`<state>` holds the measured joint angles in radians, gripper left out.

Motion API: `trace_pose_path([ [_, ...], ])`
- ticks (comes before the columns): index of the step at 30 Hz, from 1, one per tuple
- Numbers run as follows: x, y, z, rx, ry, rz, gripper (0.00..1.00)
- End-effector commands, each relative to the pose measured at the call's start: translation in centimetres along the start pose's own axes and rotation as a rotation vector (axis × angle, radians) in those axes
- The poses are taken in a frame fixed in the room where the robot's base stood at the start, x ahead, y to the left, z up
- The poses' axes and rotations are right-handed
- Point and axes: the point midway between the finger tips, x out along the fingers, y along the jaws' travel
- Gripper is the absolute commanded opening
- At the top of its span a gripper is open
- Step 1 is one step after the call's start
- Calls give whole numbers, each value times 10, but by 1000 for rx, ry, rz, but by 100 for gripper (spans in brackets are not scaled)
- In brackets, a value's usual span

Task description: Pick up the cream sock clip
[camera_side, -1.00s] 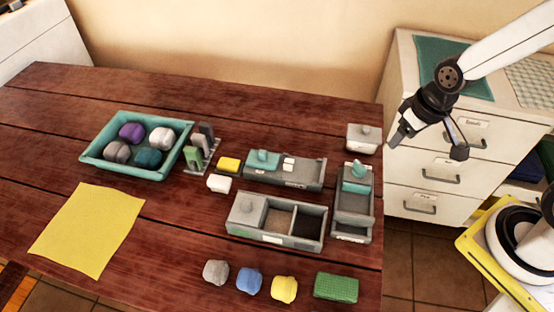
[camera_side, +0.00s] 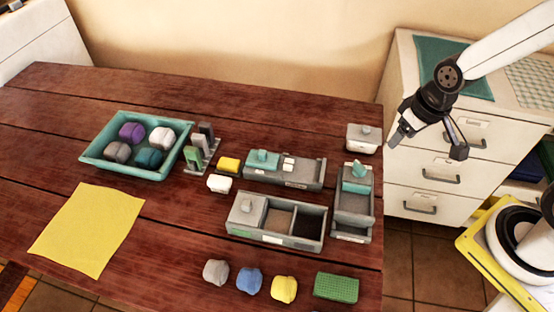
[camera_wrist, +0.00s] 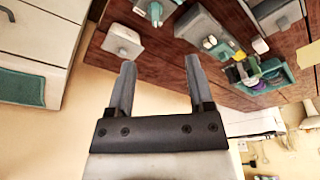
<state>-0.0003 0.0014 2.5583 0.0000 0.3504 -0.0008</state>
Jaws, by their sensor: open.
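My gripper (camera_side: 398,134) is in the air beyond the table's right edge, in front of the drawer cabinet. In the wrist view, its two fingers (camera_wrist: 158,80) are apart with nothing between them. I cannot identify the cream sock clip for certain. Small white pieces (camera_side: 288,164) lie on the grey tray (camera_side: 313,178) with a teal-knobbed lid. A separate white block (camera_side: 219,184) lies on the table left of that tray. Both are well away from my gripper.
A lidded box (camera_side: 361,138) stands at the table's right edge, nearest my gripper. Grey compartment boxes (camera_side: 234,226) (camera_side: 351,232) stand nearby. A teal tray (camera_side: 95,158) holds several rolled bundles. Bundles and a green block (camera_side: 336,287) lie in front. A yellow cloth (camera_side: 88,230) lies left.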

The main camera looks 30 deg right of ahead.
Motion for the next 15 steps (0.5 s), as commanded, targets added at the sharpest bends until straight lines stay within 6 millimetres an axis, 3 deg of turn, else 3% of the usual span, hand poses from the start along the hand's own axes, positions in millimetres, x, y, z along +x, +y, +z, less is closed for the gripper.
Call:
trace_pose_path([
  [8, 8, -6, -22, -56, -17, -5, 68],
  [15, 28, -22, -65, -180, -56, -16, 68],
])
